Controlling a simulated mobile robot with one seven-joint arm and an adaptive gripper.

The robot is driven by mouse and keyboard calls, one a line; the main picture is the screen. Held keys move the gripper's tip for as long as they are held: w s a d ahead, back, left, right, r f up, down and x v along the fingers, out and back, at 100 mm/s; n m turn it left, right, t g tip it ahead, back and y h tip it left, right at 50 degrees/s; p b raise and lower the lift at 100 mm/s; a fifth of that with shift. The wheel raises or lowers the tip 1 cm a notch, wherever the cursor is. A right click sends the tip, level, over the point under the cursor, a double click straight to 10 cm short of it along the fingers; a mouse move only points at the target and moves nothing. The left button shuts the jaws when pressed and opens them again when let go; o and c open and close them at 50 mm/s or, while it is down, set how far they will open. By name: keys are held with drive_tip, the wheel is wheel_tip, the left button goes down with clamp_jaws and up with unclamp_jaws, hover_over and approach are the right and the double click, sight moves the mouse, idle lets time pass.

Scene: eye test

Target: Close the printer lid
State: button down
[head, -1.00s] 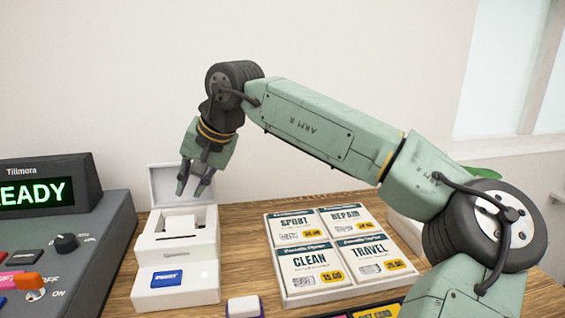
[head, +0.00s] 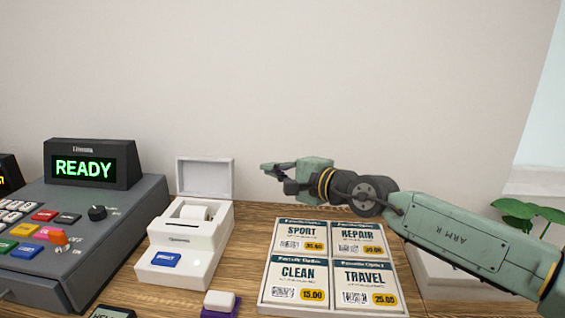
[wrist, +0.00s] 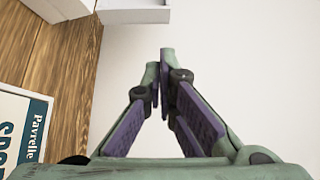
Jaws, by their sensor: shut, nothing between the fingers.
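The white printer (head: 187,243) stands on the wooden counter, left of centre in the head view. Its lid (head: 205,178) is open and stands upright at the back. A white paper roll (head: 194,212) shows in the open bay. My gripper (head: 266,170) is to the right of the raised lid, pointing left, at about lid height and apart from it. In the wrist view my gripper (wrist: 164,58) is shut and empty. A white edge, likely of the lid (wrist: 135,12), shows at the top of the wrist view.
A grey register (head: 85,225) with a READY display (head: 84,167) stands left of the printer. A tray of price cards (head: 330,268) lies to the right, below my arm. A small purple and white block (head: 220,302) is in front. A plant (head: 525,215) is at far right.

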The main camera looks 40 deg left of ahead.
drive_tip(key=p+x, duration=0.4)
drive_tip(key=x, duration=0.6)
drive_tip(key=shift+s+a+b, duration=0.15)
drive_tip(key=shift+s+b, duration=0.05)
drive_tip(key=shift+b, duration=0.55)
